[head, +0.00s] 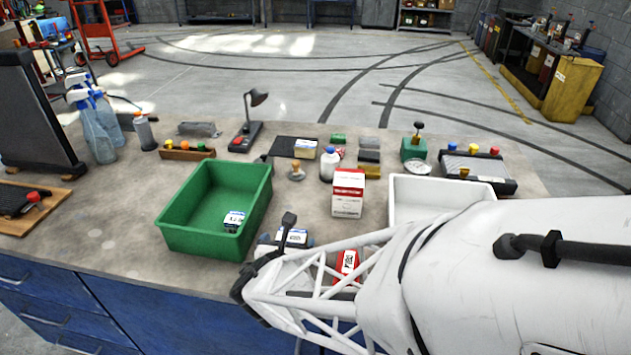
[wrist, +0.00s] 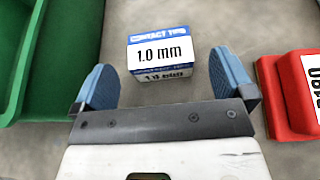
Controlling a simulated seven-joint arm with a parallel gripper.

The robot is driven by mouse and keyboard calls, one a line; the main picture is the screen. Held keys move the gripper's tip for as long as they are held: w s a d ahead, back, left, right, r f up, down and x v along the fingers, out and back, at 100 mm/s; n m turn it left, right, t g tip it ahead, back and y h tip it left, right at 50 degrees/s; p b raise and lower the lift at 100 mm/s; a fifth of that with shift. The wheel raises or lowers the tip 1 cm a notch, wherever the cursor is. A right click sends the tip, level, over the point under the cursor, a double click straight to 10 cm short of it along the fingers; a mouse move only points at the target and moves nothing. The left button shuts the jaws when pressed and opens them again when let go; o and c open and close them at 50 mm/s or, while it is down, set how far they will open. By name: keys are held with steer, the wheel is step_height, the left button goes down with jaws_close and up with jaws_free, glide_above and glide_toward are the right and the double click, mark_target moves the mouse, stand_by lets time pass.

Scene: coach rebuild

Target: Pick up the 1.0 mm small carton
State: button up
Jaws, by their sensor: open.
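The small carton (wrist: 160,52) is white and blue, with "1.0 mm" on its face, and stands on the bench in the wrist view. In the head view the carton (head: 293,236) shows partly, close to my arm's end. My gripper (wrist: 160,75) is open, with one blue finger to the left and one to the right of the carton. The carton lies mostly just ahead of the fingertips, with a gap on each side. I cannot tell the height of the fingers above the bench.
A green bin (head: 175,238) stands to the left, holding a small blue and white box (head: 233,221). A red labelled object (wrist: 296,92) is close on the right. A red and white carton (head: 347,193) and a white bin (head: 440,183) stand farther right.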

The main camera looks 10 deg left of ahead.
mark_target(291, 237)
steer(key=shift+x, duration=2.6)
steer(key=c, duration=1)
steer(key=shift+o, duration=0.2)
steer(key=shift+r, duration=0.1)
steer(key=shift+r, duration=4.9)
